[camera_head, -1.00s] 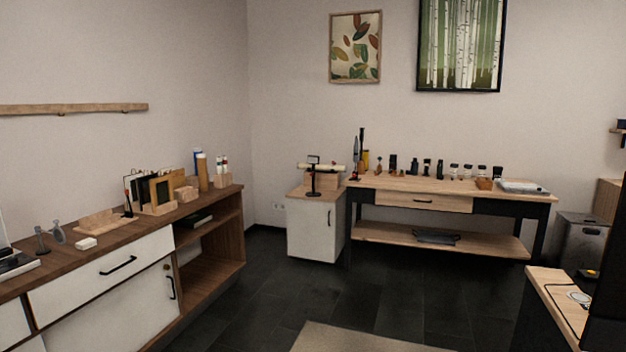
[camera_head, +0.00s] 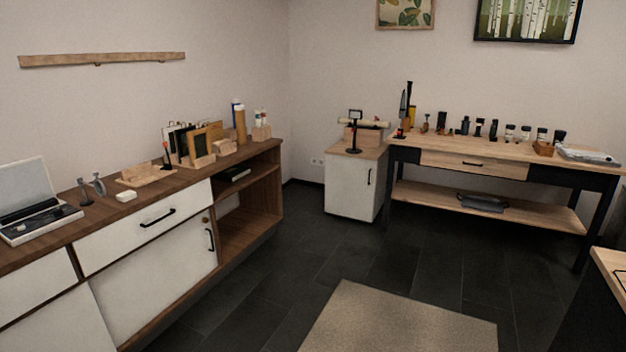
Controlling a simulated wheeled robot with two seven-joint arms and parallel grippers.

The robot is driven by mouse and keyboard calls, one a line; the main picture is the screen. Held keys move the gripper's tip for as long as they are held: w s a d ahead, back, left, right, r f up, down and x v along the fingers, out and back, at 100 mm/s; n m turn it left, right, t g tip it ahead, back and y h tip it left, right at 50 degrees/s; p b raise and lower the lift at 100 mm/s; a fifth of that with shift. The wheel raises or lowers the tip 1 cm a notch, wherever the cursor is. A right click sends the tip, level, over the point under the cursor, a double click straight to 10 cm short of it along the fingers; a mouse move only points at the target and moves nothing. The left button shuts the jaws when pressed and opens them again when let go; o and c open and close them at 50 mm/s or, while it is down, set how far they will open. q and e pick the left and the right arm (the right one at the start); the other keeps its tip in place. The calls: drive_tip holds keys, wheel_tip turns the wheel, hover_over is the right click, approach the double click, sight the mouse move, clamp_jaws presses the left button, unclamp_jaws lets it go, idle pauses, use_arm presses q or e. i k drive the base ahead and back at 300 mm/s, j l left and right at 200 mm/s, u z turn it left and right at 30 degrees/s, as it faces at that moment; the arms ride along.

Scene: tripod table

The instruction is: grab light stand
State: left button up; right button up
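A black stand (camera_head: 354,135) with a round base, a thin upright pole and a small rectangular head stands upright on the small white cabinet (camera_head: 349,190) at the back. It looks like the light stand, but it is small in view and I cannot be sure. A pale roll and a wooden block sit close behind it. Neither of my grippers is in view, and nothing is touching the stand.
A long wooden counter (camera_head: 85,226) with an open case (camera_head: 30,205) and small tools runs along the left. A workbench (camera_head: 470,152) with bottles stands right of the cabinet. Dark floor (camera_head: 290,265) and a beige rug (camera_head: 400,320) lie clear between. A dark-sided table edges in at the right.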

sight(354, 151)
drive_tip(key=i, duration=3.6)
drive_tip(key=i+z, duration=0.1)
drive_tip(key=i, duration=0.4)
drive_tip(key=i+j, duration=0.1)
drive_tip(key=i, duration=0.4)
drive_tip(key=i+z, duration=0.15)
drive_tip(key=i, duration=0.35)
drive_tip(key=i+j+z, duration=0.1)
drive_tip(key=i, duration=0.4)
drive_tip(key=i+j, duration=0.25)
drive_tip(key=i, duration=0.2)
drive_tip(key=l+z, duration=0.05)
